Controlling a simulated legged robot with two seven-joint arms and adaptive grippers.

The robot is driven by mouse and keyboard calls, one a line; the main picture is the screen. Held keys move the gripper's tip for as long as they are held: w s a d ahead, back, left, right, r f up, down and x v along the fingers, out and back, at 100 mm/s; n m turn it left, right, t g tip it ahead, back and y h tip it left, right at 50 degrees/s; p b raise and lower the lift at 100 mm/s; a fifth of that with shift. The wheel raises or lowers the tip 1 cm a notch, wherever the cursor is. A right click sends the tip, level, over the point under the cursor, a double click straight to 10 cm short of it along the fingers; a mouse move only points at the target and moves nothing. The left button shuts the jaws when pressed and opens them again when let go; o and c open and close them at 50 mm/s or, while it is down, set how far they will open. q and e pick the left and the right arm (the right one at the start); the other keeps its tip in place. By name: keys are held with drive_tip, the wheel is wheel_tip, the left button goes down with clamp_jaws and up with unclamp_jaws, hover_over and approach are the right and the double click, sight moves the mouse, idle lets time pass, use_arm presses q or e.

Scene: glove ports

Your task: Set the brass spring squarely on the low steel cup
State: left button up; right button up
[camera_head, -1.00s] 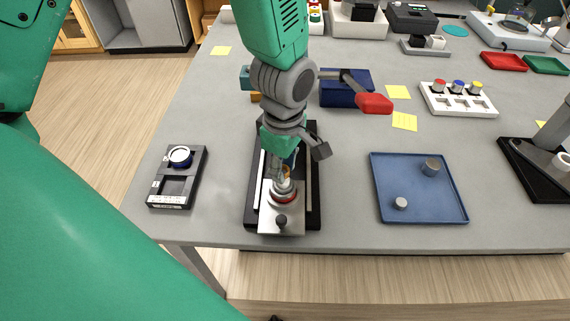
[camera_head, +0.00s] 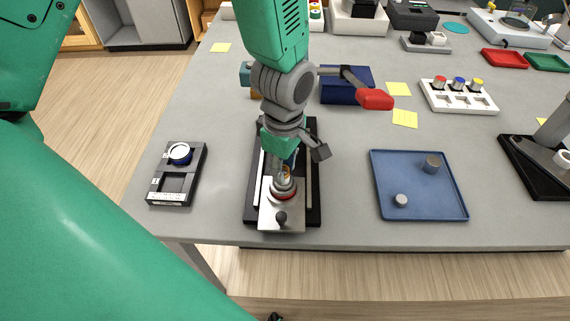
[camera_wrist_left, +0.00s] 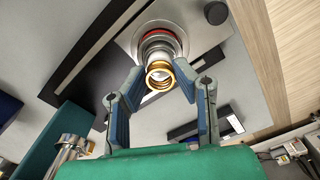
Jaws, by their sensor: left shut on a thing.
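The brass spring (camera_wrist_left: 159,74) is a gold coil between the fingertips of my left gripper (camera_wrist_left: 160,77) in the left wrist view. The gripper is shut on it. In the head view the left gripper (camera_head: 285,170) points down over the low steel cup (camera_head: 284,192), which has a red ring. In the left wrist view the cup (camera_wrist_left: 155,42) lies just beyond the spring, roughly in line with it. I cannot tell whether spring and cup touch, as the fingers hide part of the meeting place. My right gripper is not in view.
The cup is on a steel plate (camera_head: 268,215) with a black knob, on a black base (camera_head: 313,213). A black two-pocket holder (camera_head: 158,199) stands left, a blue tray (camera_head: 420,205) right. A red-ended lever (camera_head: 374,99) and blue box (camera_head: 338,94) stand behind.

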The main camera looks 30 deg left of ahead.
sight(284, 170)
use_arm(q)
drive_tip(key=shift+f, duration=0.4)
drive_tip(key=o, duration=0.9)
drive_tip(key=shift+c, duration=0.2)
drive_tip(key=shift+r, duration=0.1)
drive_tip(key=shift+w+r, duration=0.1)
drive_tip(key=shift+r, duration=0.25)
wheel_tip(284, 170, up, 11)
